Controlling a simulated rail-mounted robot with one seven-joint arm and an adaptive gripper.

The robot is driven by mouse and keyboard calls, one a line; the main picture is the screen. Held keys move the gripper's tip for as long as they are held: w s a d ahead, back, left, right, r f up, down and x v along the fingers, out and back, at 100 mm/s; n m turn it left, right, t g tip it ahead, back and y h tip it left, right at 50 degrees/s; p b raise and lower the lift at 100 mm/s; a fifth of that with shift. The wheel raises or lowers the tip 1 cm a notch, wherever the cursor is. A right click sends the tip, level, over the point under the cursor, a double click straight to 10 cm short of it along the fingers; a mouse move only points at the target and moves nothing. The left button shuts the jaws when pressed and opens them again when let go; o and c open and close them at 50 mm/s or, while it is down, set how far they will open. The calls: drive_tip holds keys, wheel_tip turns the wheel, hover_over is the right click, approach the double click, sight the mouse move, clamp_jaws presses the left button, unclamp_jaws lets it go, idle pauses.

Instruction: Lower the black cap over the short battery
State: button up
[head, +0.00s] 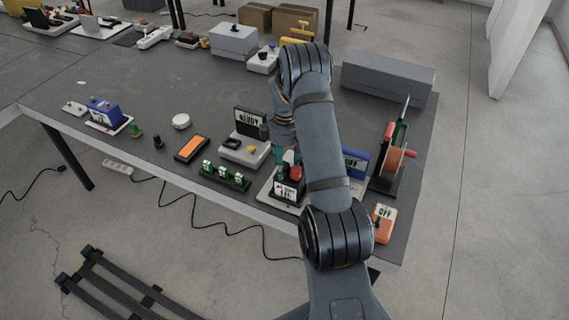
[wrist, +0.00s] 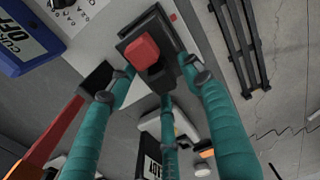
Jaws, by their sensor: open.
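In the wrist view my gripper (wrist: 157,90) has its three teal fingers spread, with the tips near a black block (wrist: 160,72) that has a red top piece (wrist: 142,50). I cannot tell whether any finger touches it. In the head view my gripper (head: 280,160) is partly hidden by my arm, above a white device (head: 264,190) with a black-lettered panel and a red part (head: 295,171). I cannot tell for certain which part is the black cap or the short battery. A small black piece (head: 158,142) and a small green piece (head: 136,130) stand apart to the left.
A display box (head: 248,122), a rack of green-and-white pieces (head: 226,176) and an orange-faced block (head: 191,148) are left of my gripper. A red-and-green reel stand (head: 393,160) and an orange box (head: 383,222) are to the right. The table's left part has bare room.

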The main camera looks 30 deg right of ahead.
sight(285, 163)
wheel_tip(285, 163, up, 12)
idle(0.6)
idle(0.4)
wheel_tip(285, 163, down, 12)
drive_tip(key=shift+r+p, duration=0.5)
drive_tip(key=shift+r, duration=0.1)
drive_tip(key=shift+f, duration=0.1)
